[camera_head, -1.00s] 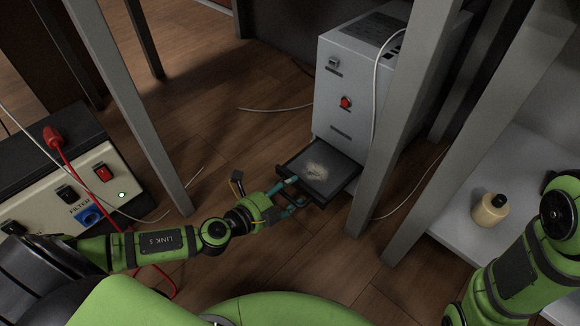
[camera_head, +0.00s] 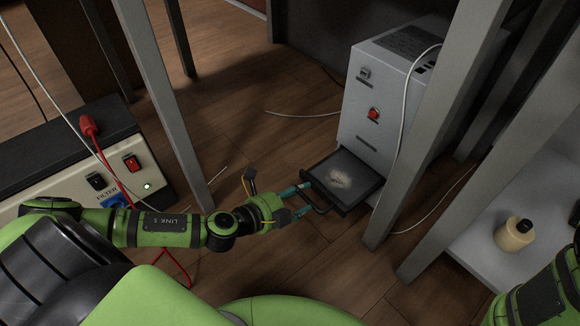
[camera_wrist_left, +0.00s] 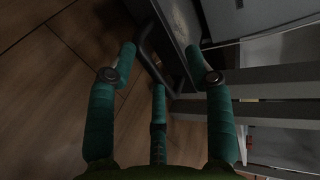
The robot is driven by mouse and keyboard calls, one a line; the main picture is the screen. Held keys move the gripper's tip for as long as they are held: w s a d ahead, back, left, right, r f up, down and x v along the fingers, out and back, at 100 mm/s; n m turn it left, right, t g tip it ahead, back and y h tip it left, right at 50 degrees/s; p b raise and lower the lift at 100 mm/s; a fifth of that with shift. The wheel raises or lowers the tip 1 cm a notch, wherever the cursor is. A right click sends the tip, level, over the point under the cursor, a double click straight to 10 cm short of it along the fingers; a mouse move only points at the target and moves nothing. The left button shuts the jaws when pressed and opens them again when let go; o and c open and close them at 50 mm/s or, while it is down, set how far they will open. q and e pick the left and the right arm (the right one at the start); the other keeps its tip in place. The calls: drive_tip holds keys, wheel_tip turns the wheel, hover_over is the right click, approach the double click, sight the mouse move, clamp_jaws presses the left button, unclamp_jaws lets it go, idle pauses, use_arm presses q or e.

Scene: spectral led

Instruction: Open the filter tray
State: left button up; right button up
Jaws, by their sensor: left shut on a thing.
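The filter tray (camera_head: 350,176) is a shallow dark drawer with a pale dusty patch inside. It sticks out from the bottom front of the grey cabinet (camera_head: 366,125). My left gripper (camera_head: 308,200), with teal fingers, is shut on the tray's dark handle (camera_head: 321,203). My right gripper is not in view.
Grey frame legs (camera_head: 432,130) stand close to the right of the tray. A control box (camera_head: 95,165) with switches stands at the left. A bottle (camera_head: 514,234) sits on the pale shelf (camera_head: 478,250) at the right.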

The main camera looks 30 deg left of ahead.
use_arm(q)
drive_tip(key=f+v, duration=0.1)
drive_tip(key=v, duration=0.6)
drive_tip(key=shift+s+a, duration=0.15)
drive_tip(key=shift+s, duration=0.1)
idle(0.4)
idle(0.3)
drive_tip(key=shift+f, duration=0.1)
